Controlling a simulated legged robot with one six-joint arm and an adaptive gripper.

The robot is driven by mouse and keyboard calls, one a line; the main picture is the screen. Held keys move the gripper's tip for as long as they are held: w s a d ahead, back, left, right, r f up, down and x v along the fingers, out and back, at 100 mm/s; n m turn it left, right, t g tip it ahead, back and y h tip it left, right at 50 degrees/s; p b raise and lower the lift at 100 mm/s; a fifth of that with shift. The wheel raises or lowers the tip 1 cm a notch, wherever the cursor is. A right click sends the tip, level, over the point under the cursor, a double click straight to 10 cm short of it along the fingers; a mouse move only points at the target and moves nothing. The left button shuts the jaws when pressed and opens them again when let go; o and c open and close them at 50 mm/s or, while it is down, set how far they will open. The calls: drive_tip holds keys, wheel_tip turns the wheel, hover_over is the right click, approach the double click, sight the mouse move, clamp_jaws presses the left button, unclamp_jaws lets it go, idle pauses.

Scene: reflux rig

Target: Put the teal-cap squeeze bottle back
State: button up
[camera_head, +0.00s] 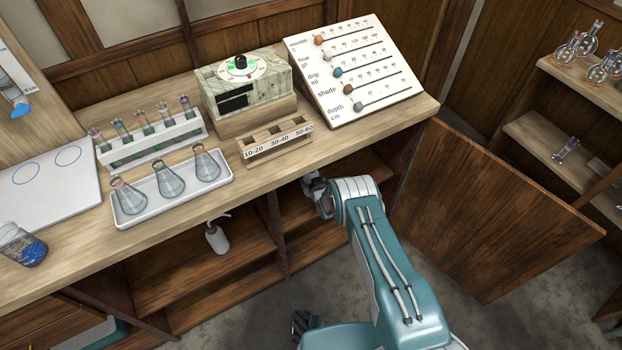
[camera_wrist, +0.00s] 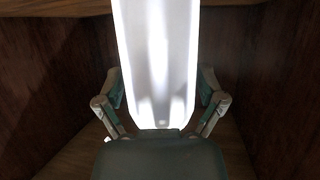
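A white squeeze bottle with a pale nozzle (camera_head: 217,237) stands upright on the shelf under the bench, left of the upright divider. I see no clear teal on it. My gripper (camera_head: 315,190) is at the front of the right-hand compartment under the bench, to the right of that bottle. In the wrist view, a bright white body (camera_wrist: 157,60) stands between the spread fingers of my gripper (camera_wrist: 160,95), with narrow gaps at both sides. Its top is out of frame, so I see no cap. In the head view I cannot see this body.
The bench top (camera_head: 340,160) overhangs my gripper. An open wooden door (camera_head: 490,215) stands to the right of my arm. On the bench are a white flask tray (camera_head: 125,219), a test-tube rack (camera_head: 150,150) and a wooden slotted block (camera_head: 275,143).

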drive_tip(key=shift+r, duration=0.1)
idle(0.3)
drive_tip(key=v, duration=1.2)
idle(0.5)
